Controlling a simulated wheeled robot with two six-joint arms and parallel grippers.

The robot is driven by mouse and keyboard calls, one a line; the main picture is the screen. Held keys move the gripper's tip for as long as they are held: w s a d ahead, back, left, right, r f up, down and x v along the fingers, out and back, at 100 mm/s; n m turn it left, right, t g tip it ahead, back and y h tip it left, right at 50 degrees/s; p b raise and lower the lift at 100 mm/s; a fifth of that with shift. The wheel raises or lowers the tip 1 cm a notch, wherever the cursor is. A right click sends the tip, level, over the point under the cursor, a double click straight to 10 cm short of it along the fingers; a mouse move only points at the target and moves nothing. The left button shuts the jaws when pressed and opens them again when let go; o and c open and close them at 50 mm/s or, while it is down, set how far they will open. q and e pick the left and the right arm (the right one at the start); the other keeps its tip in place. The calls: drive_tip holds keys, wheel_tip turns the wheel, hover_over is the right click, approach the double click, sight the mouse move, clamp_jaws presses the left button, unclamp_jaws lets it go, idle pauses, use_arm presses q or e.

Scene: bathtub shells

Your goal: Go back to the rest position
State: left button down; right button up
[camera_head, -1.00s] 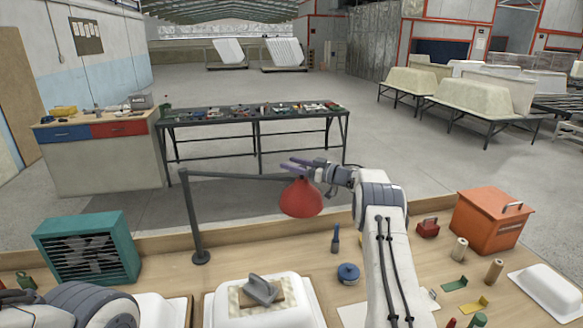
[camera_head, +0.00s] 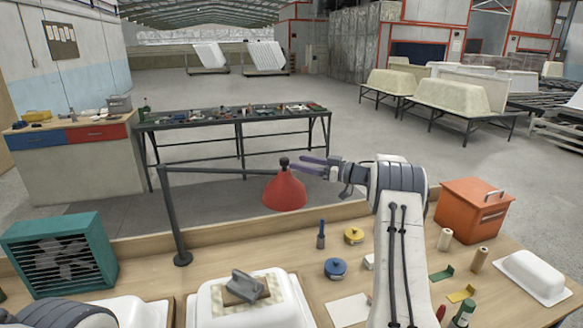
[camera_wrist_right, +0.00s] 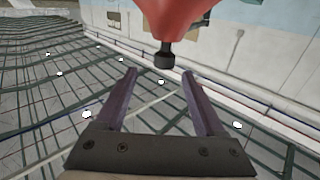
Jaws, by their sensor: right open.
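My right gripper (camera_head: 302,166) is open and empty, raised above the bench in the head view. Its two purple-grey fingers point left, close to the black cap of the red lamp (camera_head: 285,192); I cannot tell whether they touch it. In the right wrist view the open fingers (camera_wrist_right: 160,80) have nothing between them. The red lamp shade (camera_wrist_right: 165,15) shows at the top there, with its black cap just beyond the fingertips. Part of my left arm shows at the lower left of the head view, but its gripper is out of the picture.
The wooden bench (camera_head: 310,300) holds a white tub shell (camera_head: 205,312) with a grey trowel (camera_head: 243,286) on it, a teal fan heater (camera_head: 62,255), an orange box (camera_head: 470,212), a blue tin (camera_head: 336,268) and a yellow tin (camera_head: 354,235). A black post (camera_head: 173,215) carries the lamp arm.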

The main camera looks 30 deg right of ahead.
drive_tip(key=shift+s+d, duration=0.15)
drive_tip(key=shift+s, duration=0.1)
idle(0.3)
